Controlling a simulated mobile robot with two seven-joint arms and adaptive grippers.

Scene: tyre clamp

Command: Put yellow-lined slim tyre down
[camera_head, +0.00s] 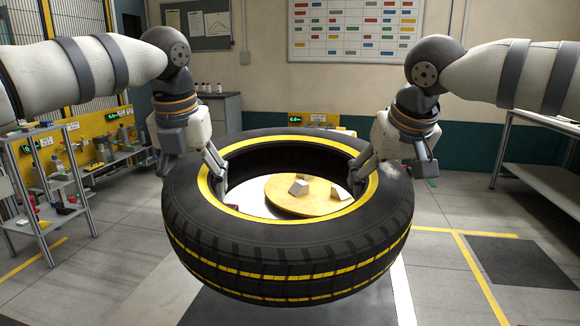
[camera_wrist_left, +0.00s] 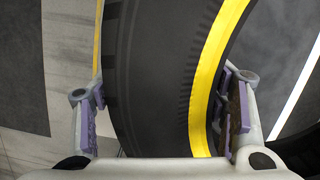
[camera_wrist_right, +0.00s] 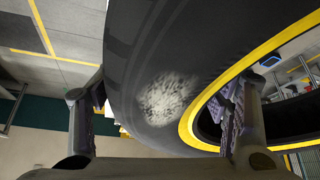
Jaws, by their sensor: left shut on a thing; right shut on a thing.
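The black tyre with yellow lines (camera_head: 290,255) lies flat and level in the middle of the head view, held between my two arms. It also shows in the left wrist view (camera_wrist_left: 160,80) and the right wrist view (camera_wrist_right: 130,75), where a pale scuffed patch marks its sidewall. My left gripper (camera_head: 192,170) is shut on the tyre's left side, one finger inside the hole and one outside. My right gripper (camera_head: 392,168) is shut on the right side the same way. Through the hole I see a round wooden board (camera_head: 300,204) on a pale surface; the tyre hides what is beneath it.
Small pale blocks (camera_head: 298,187) sit on the wooden board. A metal shelf rack (camera_head: 45,190) stands at the left and a grey table (camera_head: 545,175) at the right. A dark floor mat (camera_head: 527,262) and yellow floor lines (camera_head: 480,275) lie on open floor at the right.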

